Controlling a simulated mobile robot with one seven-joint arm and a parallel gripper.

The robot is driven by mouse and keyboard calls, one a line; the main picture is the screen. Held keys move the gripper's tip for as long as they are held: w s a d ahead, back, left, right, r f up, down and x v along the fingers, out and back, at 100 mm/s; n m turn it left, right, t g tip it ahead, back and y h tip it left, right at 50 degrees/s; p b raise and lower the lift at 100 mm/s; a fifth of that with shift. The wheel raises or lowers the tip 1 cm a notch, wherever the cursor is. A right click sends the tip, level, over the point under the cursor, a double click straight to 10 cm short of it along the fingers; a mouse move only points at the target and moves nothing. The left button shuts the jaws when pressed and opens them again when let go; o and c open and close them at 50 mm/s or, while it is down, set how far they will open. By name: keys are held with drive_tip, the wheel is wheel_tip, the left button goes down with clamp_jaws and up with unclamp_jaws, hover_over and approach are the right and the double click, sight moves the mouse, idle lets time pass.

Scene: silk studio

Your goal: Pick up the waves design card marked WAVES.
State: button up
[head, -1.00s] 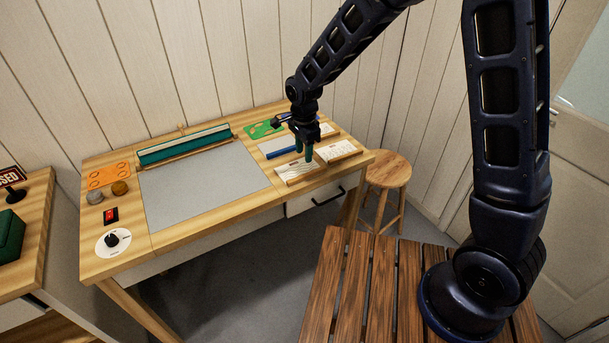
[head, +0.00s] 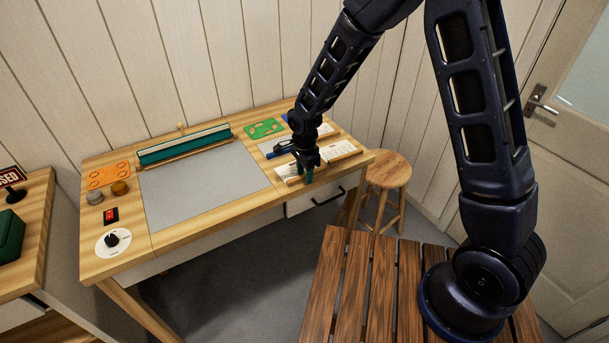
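Several white design cards lie in wooden holders at the right end of the work table. The front-left card (head: 287,170) has dark line markings and is partly hidden by my gripper. A second card (head: 338,150) with fine markings lies to its right. The lettering is too small to read, so I cannot tell for sure which is WAVES. My gripper (head: 308,175) points down over the front-left card's right part. Its green-tipped fingers are at or close to card height. I cannot tell whether they touch it or how far apart they are.
A grey mat (head: 200,185) fills the table's middle, with a teal bar (head: 185,145) behind it. A green plate (head: 264,129) lies behind the cards. A round stool (head: 389,168) stands right of the table. A dial (head: 112,240) sits at front left.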

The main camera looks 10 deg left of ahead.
clamp_jaws()
drive_tip(key=shift+r, duration=0.15)
